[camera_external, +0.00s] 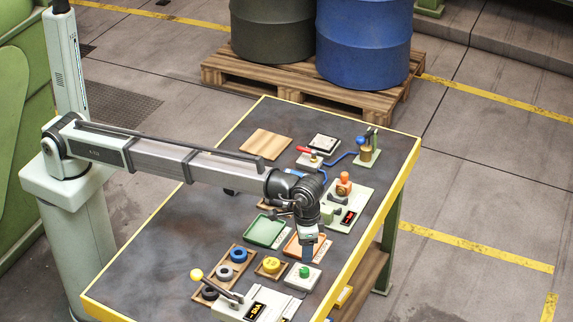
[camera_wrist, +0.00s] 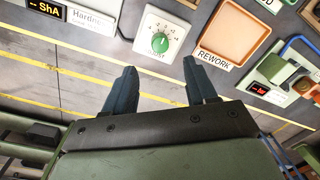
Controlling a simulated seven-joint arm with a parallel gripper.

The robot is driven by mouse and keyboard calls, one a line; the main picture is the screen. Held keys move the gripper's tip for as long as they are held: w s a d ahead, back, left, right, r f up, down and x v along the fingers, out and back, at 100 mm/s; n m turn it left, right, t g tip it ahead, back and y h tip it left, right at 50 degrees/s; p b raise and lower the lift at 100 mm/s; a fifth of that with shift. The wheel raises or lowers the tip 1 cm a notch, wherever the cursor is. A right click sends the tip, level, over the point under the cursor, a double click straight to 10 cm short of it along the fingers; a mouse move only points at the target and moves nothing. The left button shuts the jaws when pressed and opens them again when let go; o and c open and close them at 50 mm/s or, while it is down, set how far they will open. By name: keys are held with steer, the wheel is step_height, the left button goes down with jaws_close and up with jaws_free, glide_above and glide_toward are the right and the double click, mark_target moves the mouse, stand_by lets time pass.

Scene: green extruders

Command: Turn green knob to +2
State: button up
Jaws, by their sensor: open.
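The green knob (camera_wrist: 160,42) sits at the centre of a white dial plate (camera_wrist: 147,27) with marks and numbers around it. The exact setting is too small to read. In the external view the green knob (camera_external: 304,272) stands on its small white box (camera_external: 296,281) near the table's front right. My gripper (camera_wrist: 163,72) is open and empty. In the wrist view its two dark blue fingers are apart, with the knob showing beyond the gap between their tips. In the external view my gripper (camera_external: 307,254) points down, just behind the knob and apart from it.
An orange-brown tray (camera_wrist: 243,25) labelled REWORK lies beside the dial plate. A hardness device (camera_external: 238,311) with a yellow-ball lever (camera_external: 196,274) stands nearby. A wooden tray (camera_external: 257,274) holds a yellow ring. A green tray (camera_external: 264,231) lies behind. The yellow-edged table border is close to the knob.

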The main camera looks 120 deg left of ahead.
mark_target(305, 270)
step_height(305, 270, down, 9)
steer(key=shift+s+a, duration=0.1)
steer(key=shift+a, duration=0.05)
stand_by(0.4)
jaws_close()
stand_by(0.4)
